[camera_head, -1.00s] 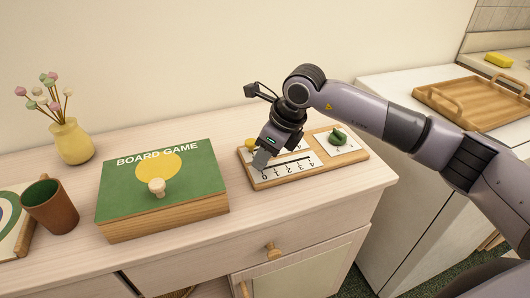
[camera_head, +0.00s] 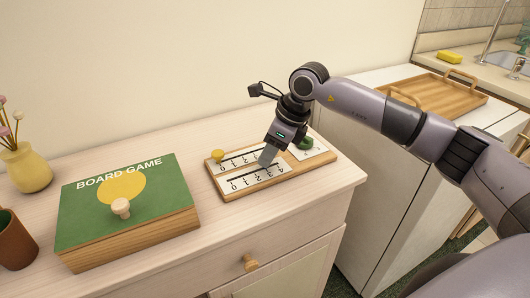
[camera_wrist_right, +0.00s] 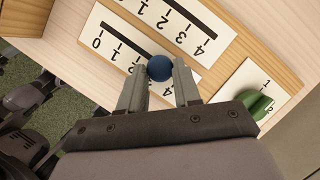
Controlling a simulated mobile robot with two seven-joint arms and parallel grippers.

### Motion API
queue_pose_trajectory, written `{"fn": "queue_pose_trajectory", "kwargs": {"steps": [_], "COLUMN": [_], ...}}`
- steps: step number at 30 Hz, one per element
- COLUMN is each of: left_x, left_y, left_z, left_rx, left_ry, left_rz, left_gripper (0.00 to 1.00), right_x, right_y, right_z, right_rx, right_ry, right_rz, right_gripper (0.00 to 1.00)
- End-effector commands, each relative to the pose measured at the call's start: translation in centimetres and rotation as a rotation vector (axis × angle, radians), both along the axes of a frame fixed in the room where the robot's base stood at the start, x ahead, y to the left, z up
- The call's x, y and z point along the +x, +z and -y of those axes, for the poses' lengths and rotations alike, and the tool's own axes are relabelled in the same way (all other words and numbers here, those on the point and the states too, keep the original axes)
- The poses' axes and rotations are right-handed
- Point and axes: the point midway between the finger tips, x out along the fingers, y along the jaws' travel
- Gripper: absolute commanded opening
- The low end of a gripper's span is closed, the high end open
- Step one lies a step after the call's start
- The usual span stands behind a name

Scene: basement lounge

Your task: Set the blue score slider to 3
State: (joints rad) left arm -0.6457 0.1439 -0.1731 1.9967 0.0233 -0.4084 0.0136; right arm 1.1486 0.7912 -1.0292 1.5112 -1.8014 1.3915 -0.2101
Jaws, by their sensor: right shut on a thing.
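The score board (camera_head: 225,197) is a wooden plate with two white numbered scales and a smaller white panel. My right gripper (camera_head: 266,158) is over the nearer scale, beside its 2 and 3 marks. In the right wrist view its two fingers (camera_wrist_right: 160,82) are shut on the round blue slider knob (camera_wrist_right: 160,68). The knob hides part of the slot and marks, so its exact mark is hard to tell. In the head view the gripper hides the knob. A yellow knob (camera_head: 217,155) sits at the 0 end of the farther scale. My left gripper is not in view.
A green knob (camera_head: 305,143) is on the board's right panel, close to my right gripper. A green board game box (camera_head: 90,215) stands left of the score board. A yellow vase (camera_head: 27,170) and brown cup (camera_head: 14,243) are farther left. The cabinet front edge is near.

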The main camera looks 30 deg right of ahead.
Motion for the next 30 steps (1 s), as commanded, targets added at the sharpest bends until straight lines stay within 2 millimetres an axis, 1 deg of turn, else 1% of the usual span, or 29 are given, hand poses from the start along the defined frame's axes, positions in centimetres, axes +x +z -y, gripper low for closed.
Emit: {"fn": "queue_pose_trajectory", "kwargs": {"steps": [1, 2, 3, 11, 14, 17, 24, 27, 30], "left_x": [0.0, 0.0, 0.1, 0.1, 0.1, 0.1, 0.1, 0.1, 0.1], "left_y": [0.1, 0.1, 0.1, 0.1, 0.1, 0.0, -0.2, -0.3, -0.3], "left_z": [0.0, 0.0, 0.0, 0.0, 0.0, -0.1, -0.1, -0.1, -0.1], "left_rx": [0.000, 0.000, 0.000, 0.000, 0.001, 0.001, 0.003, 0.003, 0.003], "left_ry": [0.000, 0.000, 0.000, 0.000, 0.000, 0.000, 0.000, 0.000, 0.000], "left_rz": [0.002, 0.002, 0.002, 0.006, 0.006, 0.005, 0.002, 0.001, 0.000], "left_gripper": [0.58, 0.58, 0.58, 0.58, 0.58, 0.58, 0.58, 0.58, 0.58], "right_x": [0.0, 0.0, 0.0, 0.0, -0.1, -0.3, -1.4, -1.7, -1.9], "right_y": [0.0, 0.0, 0.0, 0.1, 0.5, 1.7, 5.2, 6.2, 6.6], "right_z": [0.0, 0.0, 0.0, -0.1, 0.1, 0.4, 1.6, 1.8, 1.9], "right_rx": [0.000, 0.000, 0.000, 0.000, 0.001, 0.001, 0.000, -0.001, 0.001], "right_ry": [0.000, 0.000, 0.000, 0.001, 0.001, 0.001, -0.001, -0.001, 0.000], "right_rz": [0.000, 0.000, 0.000, 0.001, 0.002, 0.005, 0.004, 0.002, 0.001], "right_gripper": [0.36, 0.46, 0.58, 0.58, 0.58, 0.58, 0.58, 0.58, 0.58]}}
